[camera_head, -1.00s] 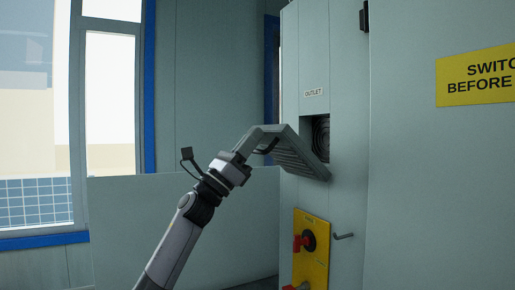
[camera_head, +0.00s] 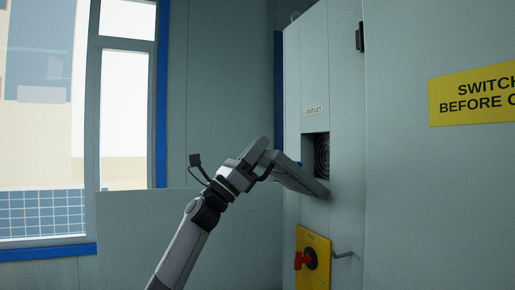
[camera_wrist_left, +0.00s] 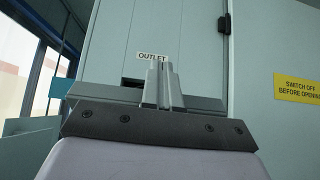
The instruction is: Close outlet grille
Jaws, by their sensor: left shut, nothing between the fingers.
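The outlet grille (camera_head: 298,183) is a grey slatted flap at the cabinet's outlet opening (camera_head: 321,154). It hangs open, sloping up and outward from the opening's lower edge, and the dark round vent behind it is exposed. My left gripper (camera_head: 266,157) is at the flap's outer end. Its fingers overlap that end in the picture; I cannot tell whether they touch it. In the left wrist view the two fingers (camera_wrist_left: 157,84) are together with nothing between them, below the OUTLET label (camera_wrist_left: 152,57). My right gripper is not in view.
A yellow panel with a red switch (camera_head: 312,259) is below the outlet, with a small hook-like handle (camera_head: 342,254) beside it. A yellow warning sign (camera_head: 472,94) is on the cabinet at right. A low grey panel (camera_head: 140,235) stands behind my arm; windows are at left.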

